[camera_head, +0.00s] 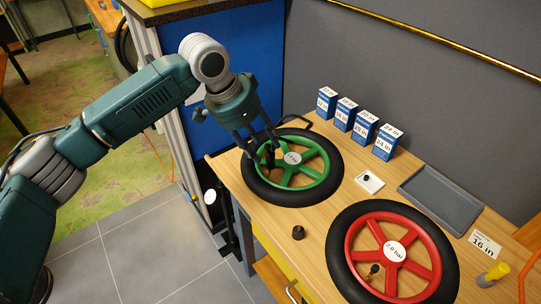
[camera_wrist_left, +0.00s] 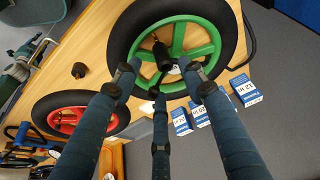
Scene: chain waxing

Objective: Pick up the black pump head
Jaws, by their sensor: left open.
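A black piece that looks like the pump head (camera_head: 270,157) sits inside the green-spoked wheel (camera_head: 322,145), near its rim. It also shows in the left wrist view as a dark, elongated body (camera_wrist_left: 161,54) over the green spokes. My left gripper (camera_head: 262,142) is open and empty above that wheel, its fingers pointing down close to the black piece. In the left wrist view the spread fingertips (camera_wrist_left: 160,80) lie just below the piece; I cannot tell whether they touch it. Fingers partly cover the piece in the head view. My right gripper is in neither view.
A red-spoked wheel (camera_head: 352,231) lies nearer, with a small black knob (camera_head: 298,233) between the wheels. Blue-and-white boxes (camera_head: 363,128) stand along the grey wall. A grey tray (camera_head: 442,199) and a white tile (camera_head: 376,187) lie to the right.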

